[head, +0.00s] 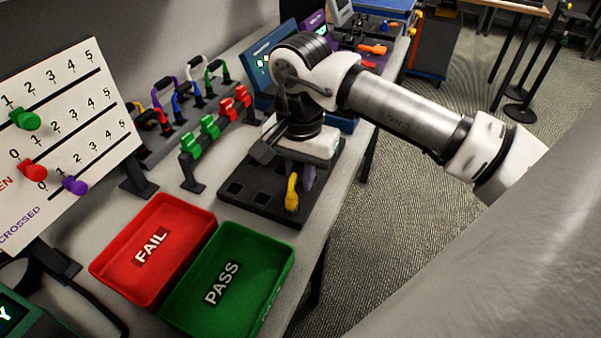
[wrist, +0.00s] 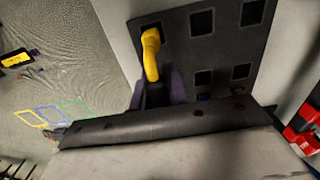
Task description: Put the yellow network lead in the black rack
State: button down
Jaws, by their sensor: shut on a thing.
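The yellow network lead (head: 291,192) is a short bent yellow piece at the near right part of the black rack (head: 262,196), a flat dark block with square holes. In the wrist view, one end of the lead (wrist: 151,45) is at a corner hole of the rack (wrist: 222,45); how deep it sits cannot be told. Its other end runs between my gripper's purple fingers. My gripper (head: 307,176) is low over the rack, shut on the lead. The wrist housing hides the fingertips in part.
A red FAIL tray (head: 126,284) and a green PASS tray (head: 250,309) stand empty nearer. Green and red clips (head: 208,126) and a stand of coloured leads (head: 180,118) are at the left behind. The table's right edge is close to the rack.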

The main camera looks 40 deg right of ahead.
jog(key=shift+f+b, duration=0.15)
jog(key=shift+b, duration=0.25)
dwell(0.5)
jog(key=c, duration=0.7)
grip_release()
jog(key=shift+r+p, duration=2.35)
jog(key=shift+r, duration=1.7)
